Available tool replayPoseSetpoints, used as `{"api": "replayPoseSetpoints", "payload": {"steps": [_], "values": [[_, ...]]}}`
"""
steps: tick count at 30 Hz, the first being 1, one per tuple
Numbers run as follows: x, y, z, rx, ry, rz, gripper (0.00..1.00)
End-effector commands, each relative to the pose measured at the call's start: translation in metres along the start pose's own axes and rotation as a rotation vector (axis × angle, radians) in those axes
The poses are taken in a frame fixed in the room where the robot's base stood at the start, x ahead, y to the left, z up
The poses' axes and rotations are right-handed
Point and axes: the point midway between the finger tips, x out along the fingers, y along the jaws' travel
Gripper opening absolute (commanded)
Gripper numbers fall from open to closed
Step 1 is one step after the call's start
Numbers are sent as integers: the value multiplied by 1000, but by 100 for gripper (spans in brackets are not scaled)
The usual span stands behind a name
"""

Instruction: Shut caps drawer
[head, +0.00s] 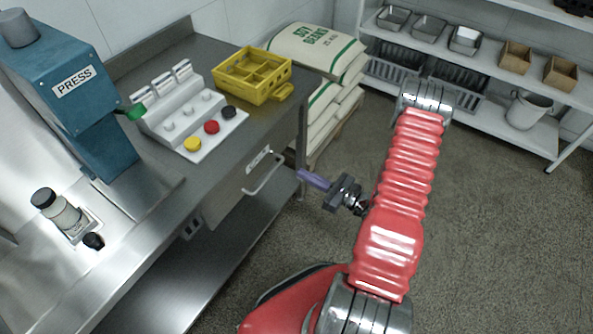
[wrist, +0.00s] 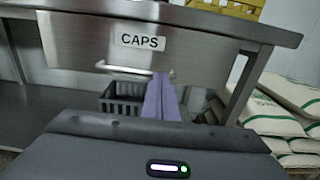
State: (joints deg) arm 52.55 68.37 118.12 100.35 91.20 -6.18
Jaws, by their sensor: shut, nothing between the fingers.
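The caps drawer (head: 232,190) is under the steel bench top, with a bar handle (head: 265,175) and a small label on its front. In the wrist view the drawer front (wrist: 85,45) faces me, its label reads CAPS, and its handle (wrist: 135,70) runs below the label. No drawer interior shows, and its front sits close under the bench edge. My gripper (head: 312,179) has purple fingers, shut and empty, pointing at the drawer front from the right in the head view. In the wrist view the fingers (wrist: 160,97) overlap the handle's right end; contact cannot be told.
On the bench (head: 150,62) stand a blue press (head: 75,100), a white cap stand (head: 180,110), a yellow crate (head: 252,75) and a bottle (head: 60,212). Bean sacks (head: 315,50) are stacked beside the bench. A dark basket (wrist: 120,105) sits below the drawer. Floor right is clear.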

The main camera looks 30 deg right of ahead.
Motion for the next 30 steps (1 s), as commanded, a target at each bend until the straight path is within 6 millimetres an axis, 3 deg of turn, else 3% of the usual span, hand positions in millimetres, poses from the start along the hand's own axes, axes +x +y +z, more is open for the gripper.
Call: {"api": "replayPoseSetpoints", "payload": {"steps": [8, 27, 30], "values": [[-19, 0, 0, 1, 0, 0, 0], [-19, 1, -2, 5, 9, 4, 0], [-19, 10, -9, 13, 34, 39, 0]]}}
